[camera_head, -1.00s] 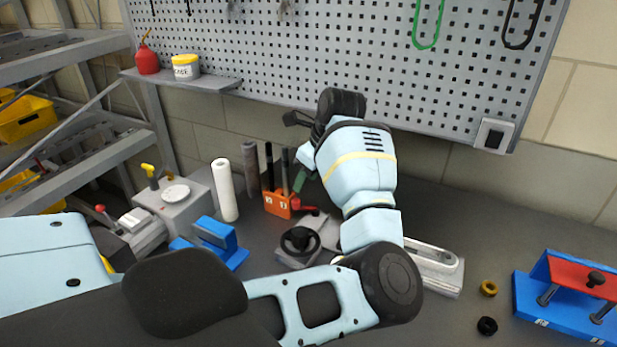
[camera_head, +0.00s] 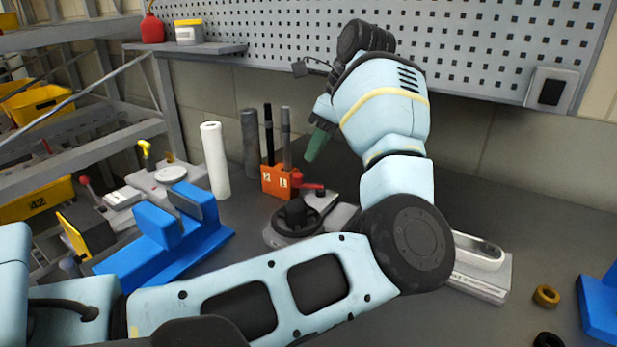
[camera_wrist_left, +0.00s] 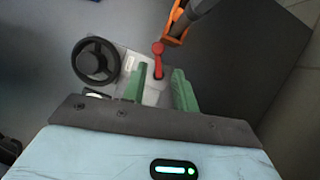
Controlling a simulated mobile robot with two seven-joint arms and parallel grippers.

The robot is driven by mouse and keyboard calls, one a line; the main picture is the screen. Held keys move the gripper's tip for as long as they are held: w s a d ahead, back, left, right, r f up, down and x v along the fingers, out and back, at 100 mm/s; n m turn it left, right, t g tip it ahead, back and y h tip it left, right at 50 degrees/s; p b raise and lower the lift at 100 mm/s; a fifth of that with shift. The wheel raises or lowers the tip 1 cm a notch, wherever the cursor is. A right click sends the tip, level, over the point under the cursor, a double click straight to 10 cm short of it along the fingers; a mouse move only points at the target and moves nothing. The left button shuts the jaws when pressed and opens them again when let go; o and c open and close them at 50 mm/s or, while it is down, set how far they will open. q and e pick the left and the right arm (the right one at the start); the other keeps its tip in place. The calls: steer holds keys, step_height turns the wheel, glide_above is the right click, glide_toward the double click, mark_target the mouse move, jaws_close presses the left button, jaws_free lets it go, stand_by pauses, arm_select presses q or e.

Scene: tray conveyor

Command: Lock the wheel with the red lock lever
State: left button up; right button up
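The black handwheel (camera_head: 296,218) stands on a grey base in the middle of the bench; it also shows at the left of the wrist view (camera_wrist_left: 96,62). The red lock lever (camera_head: 308,186) sits just behind and right of the wheel; in the wrist view the lever (camera_wrist_left: 158,58) stands upright on the pale base plate (camera_wrist_left: 128,62). My left gripper (camera_wrist_left: 160,78) is open, its two green fingers apart with the lever ahead, between their lines. I see no contact. In the head view the left gripper (camera_head: 318,142) is above and behind the lever, partly hidden by its own wrist.
An orange holder (camera_head: 276,182) with dark rods stands close behind the lever. A white roll (camera_head: 215,160) and a blue fixture (camera_head: 165,240) are to the left. A grey slotted block (camera_head: 478,268) and a brass ring (camera_head: 546,295) lie to the right. A pegboard (camera_head: 470,60) is behind.

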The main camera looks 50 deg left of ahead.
mark_target(300, 175)
arm_select(q)
steer(key=shift+s+r+n+b, duration=0.2)
steer(key=shift+r+n+b, duration=0.4)
steer(key=shift+b, duration=0.3)
arm_select(e)
steer(key=shift+x, duration=1.05)
steer(key=shift+s+d, duration=0.1)
arm_select(q)
steer(key=b+x, duration=0.1)
steer(key=x, duration=0.5)
steer(key=shift+f, duration=0.2)
steer(key=shift+s+a+f, duration=0.2)
steer(key=shift+f, duration=0.45)
arm_select(e)
steer(key=shift+f, duration=0.7)
arm_select(q)
steer(key=shift+c, duration=0.2)
